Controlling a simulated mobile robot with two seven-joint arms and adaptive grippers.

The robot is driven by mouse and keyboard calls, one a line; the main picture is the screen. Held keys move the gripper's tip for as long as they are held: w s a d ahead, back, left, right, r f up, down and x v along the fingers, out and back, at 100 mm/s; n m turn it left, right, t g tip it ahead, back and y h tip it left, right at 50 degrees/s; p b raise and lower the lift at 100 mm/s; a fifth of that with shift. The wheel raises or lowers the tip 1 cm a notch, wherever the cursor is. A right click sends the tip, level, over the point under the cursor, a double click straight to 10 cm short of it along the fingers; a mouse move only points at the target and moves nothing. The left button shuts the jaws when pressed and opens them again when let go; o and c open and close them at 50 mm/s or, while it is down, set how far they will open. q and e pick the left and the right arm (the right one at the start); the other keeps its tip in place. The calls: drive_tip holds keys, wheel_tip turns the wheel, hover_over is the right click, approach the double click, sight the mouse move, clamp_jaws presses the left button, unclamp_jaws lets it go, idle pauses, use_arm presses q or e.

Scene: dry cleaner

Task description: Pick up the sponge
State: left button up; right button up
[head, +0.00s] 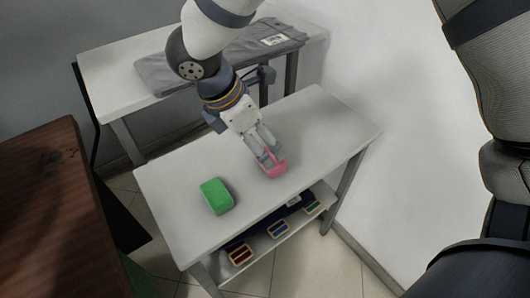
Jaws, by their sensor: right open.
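A pink object (274,169) lies on the white table (310,130), partly hidden by the fingers of my right gripper (269,158). The gripper points down at it with open fingers at or around it; I cannot tell whether they touch it. A green rounded block (217,196), sponge-like in shape, lies on the same table to the left of the gripper, clear of it. I cannot tell for sure which of the two is the sponge. My left gripper is not in view.
A lower shelf (262,262) under the table holds several small framed coloured items. Folded grey cloth (215,62) lies on another white table (115,75) behind. A brown wooden surface (50,200) stands at left. A white wall (400,130) borders the table at right.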

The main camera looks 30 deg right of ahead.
sight(271, 156)
drive_tip(key=x, duration=0.8)
drive_tip(key=shift+d+f, duration=0.2)
drive_tip(key=c, duration=0.9)
